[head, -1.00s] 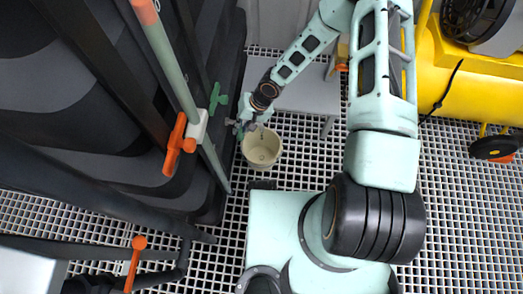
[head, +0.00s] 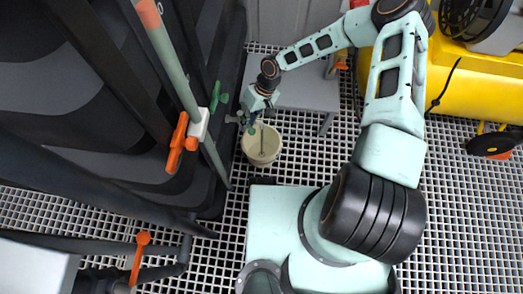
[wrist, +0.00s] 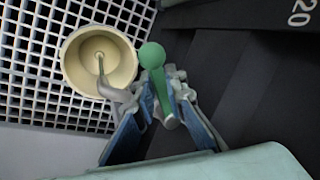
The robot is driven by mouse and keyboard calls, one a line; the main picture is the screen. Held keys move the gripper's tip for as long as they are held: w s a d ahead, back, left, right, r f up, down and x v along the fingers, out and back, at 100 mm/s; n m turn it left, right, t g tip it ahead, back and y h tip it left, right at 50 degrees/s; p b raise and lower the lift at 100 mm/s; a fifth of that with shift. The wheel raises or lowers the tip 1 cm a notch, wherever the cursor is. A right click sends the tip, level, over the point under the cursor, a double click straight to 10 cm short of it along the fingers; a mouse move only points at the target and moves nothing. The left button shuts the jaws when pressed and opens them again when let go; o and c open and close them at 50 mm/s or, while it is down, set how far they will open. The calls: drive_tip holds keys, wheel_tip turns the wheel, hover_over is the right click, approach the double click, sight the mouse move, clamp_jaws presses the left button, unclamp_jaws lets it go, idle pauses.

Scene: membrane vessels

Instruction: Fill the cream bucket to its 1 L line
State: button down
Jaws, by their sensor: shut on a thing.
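The cream bucket (head: 254,158) stands on the white grating below the tap, its open top facing up. It also shows at the upper left of the wrist view (wrist: 70,65). A grey curved spout (wrist: 118,93) reaches over its rim. A thin stream (wrist: 100,63) appears to run from the spout into the bucket. My gripper (wrist: 165,108) is shut on the green tap handle (wrist: 152,58), whose round end sticks out beyond the fingers. In the head view my gripper (head: 252,122) is just above the bucket's rim. The 1 L line and the exact level cannot be made out.
Dark vessels (head: 60,100) fill the left side. A pole with an orange handle (head: 178,143) and another green handle (head: 215,97) stand left of the bucket. A grey platform (head: 305,92) lies behind it. A yellow machine (head: 460,90) stands at the right.

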drive_tip(key=w+n+b, duration=0.1)
drive_tip(key=n, duration=0.1)
drive_tip(key=d+n+g+h+b, duration=0.1)
drive_tip(key=n+b, duration=0.1)
drive_tip(key=w+n+h+b, duration=0.1)
drive_tip(key=n, duration=0.1)
drive_tip(key=shift+w+d+f, duration=0.15)
drive_tip(key=shift+w+d, duration=0.15)
drive_tip(key=shift+d, duration=0.1)
drive_tip(key=shift+n+g+b, duration=0.3)
drive_tip(key=shift+n, duration=0.1)
drive_tip(key=shift+s+d, duration=0.2)
idle(6.4)
